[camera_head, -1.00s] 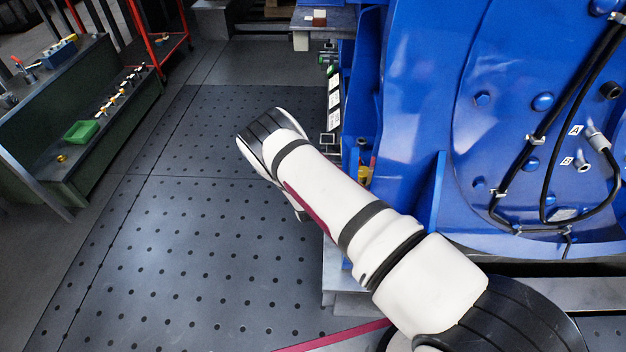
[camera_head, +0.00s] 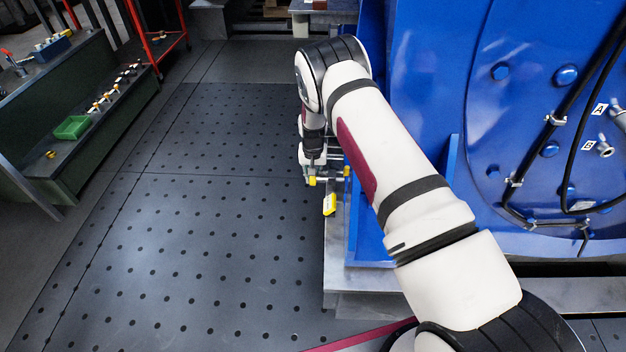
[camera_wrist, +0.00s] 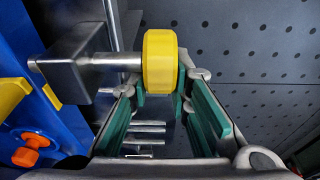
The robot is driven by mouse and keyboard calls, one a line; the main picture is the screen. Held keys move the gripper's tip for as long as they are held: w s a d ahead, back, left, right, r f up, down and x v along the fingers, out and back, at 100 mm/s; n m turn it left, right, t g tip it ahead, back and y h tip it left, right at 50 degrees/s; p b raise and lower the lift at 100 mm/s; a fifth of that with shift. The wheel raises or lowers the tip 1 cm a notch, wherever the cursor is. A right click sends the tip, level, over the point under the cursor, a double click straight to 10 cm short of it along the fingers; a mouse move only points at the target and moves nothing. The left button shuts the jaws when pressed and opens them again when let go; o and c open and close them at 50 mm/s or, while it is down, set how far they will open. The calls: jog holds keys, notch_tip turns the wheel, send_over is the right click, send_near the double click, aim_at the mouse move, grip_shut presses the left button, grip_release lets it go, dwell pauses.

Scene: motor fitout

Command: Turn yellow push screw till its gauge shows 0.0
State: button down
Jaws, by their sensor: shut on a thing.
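The yellow push screw (camera_wrist: 160,62) has a thick round yellow head on a metal shank, which runs left into a dark block (camera_wrist: 78,66). My gripper (camera_wrist: 161,82) has its green-padded fingers on either side of the yellow head and is shut on it. In the head view, my gripper (camera_head: 316,168) hangs beside the blue machine's lower left side, with a yellow head (camera_head: 312,181) at its tip. A small yellow piece with a pale face (camera_head: 329,205) is just below; I cannot tell whether it is the gauge, and no reading is legible.
The blue machine (camera_head: 425,60) fills the right side. Orange knobs (camera_wrist: 30,148) and a yellow part (camera_wrist: 12,95) sit left of the screw. A green bench (camera_head: 115,125) with a green bin (camera_head: 72,127) stands at left. The perforated floor (camera_head: 190,240) between is clear.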

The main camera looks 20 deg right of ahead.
jog(key=shift+f+g+b, duration=0.25)
jog(key=shift+g+b, duration=0.55)
jog(key=shift+b, duration=0.1)
jog(key=shift+y, duration=0.3)
jog(key=c, duration=1.5)
grip_release()
notch_tip(320, 180, up, 12)
